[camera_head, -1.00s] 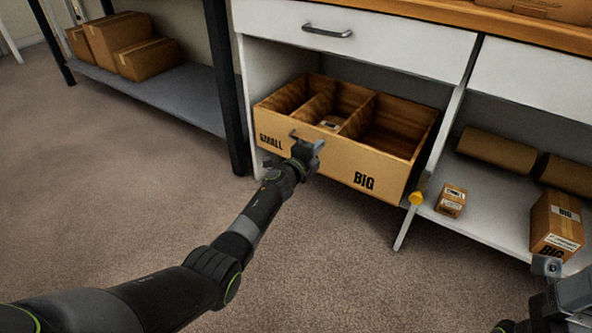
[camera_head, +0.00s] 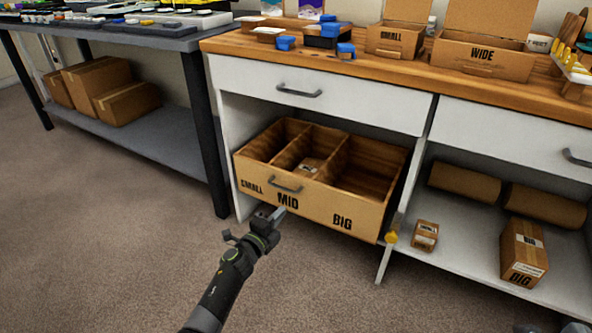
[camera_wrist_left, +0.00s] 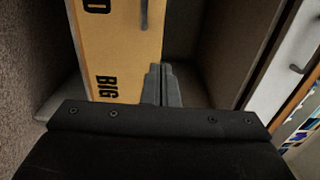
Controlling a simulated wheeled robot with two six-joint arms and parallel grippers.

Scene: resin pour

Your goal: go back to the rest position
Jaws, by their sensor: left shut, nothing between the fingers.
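My left gripper (camera_head: 272,213) is shut and empty, just in front of the drawer's lower front, below the handle (camera_head: 284,184). In the left wrist view its fingers (camera_wrist_left: 163,84) are together with nothing between them, beside the drawer front (camera_wrist_left: 120,50). The handle looks free of the fingers. Only small dark bits of what seems to be my right gripper show at the bottom right edge of the head view; its jaws cannot be made out.
A small box (camera_head: 425,236) and a BIG box (camera_head: 523,252) stand on the lower shelf at right. Carpet in front is clear.

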